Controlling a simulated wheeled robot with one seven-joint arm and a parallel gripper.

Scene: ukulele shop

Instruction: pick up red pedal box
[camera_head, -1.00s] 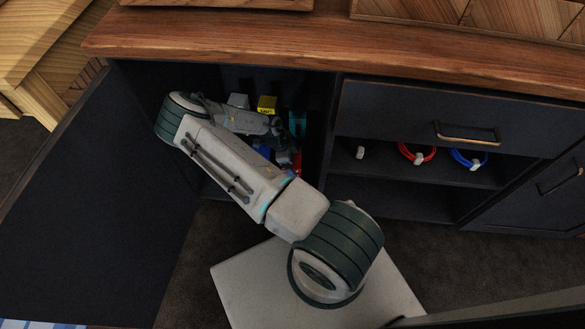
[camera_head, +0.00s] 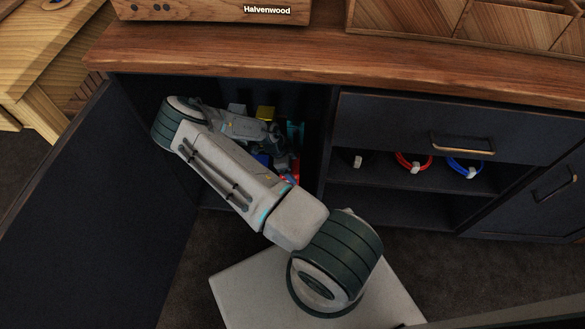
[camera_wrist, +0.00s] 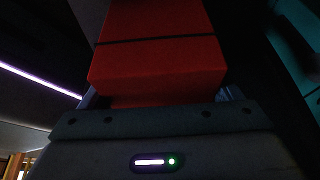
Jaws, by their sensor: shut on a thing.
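The red pedal box (camera_wrist: 158,65) fills the upper middle of the wrist view, with a dark line across it. My gripper (camera_wrist: 158,98) is shut on it, one finger showing at each lower side of the box. In the head view a small red part of the box (camera_head: 292,178) shows at the gripper's end, inside the open cabinet (camera_head: 324,140). My arm hides most of the box and the fingers there. I cannot tell whether the box is clear of the shelf.
The open cabinet door (camera_head: 100,210) stands at the left. The wooden countertop (camera_head: 300,65) overhangs above.

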